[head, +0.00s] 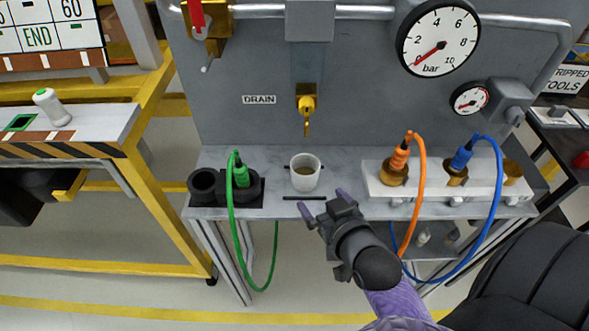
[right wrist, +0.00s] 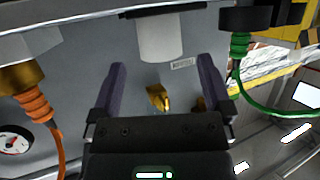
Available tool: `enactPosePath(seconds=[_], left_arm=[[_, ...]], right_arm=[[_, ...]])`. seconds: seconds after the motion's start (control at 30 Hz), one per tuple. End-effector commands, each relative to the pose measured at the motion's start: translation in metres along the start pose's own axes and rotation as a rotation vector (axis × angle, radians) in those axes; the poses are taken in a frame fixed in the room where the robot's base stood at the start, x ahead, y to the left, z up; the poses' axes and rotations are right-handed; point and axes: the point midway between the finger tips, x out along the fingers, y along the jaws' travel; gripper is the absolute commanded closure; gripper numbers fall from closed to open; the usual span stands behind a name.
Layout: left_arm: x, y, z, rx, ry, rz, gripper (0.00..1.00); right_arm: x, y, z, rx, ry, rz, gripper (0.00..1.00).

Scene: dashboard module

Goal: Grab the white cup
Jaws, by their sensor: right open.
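The white cup (head: 304,181) stands upright on the grey shelf below the brass drain tap, with something brownish inside. In the right wrist view, which is upside down, the cup (right wrist: 161,40) shows ahead of the fingers, near the middle between them. My right gripper (head: 323,204) is open and empty, in front of the cup and slightly to its right in the head view, apart from it. Its two purple fingers also show spread in the right wrist view (right wrist: 161,78). My left gripper is not in view.
The brass drain tap (head: 307,101) hangs above the cup. A green connector (head: 241,175) with a cable stands to the left in a black holder. Orange (head: 399,158) and blue (head: 461,157) connectors with looping cables stand to the right on a white block (head: 378,187).

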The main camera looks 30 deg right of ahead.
Motion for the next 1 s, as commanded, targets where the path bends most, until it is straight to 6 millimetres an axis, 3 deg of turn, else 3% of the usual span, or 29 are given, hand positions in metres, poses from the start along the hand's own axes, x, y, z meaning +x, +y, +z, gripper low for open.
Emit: enactPosePath(seconds=[0.5,0.77,1.0], left_arm=[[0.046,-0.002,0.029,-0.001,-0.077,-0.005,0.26],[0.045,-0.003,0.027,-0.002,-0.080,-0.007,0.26],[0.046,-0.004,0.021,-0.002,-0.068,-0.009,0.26]], right_arm=[[0.092,0.003,0.001,-0.001,0.005,0.001,0.00],[0.098,0.003,-0.004,-0.001,0.005,0.001,0.00],[0.098,0.003,-0.004,0.000,0.005,0.001,0.49]])
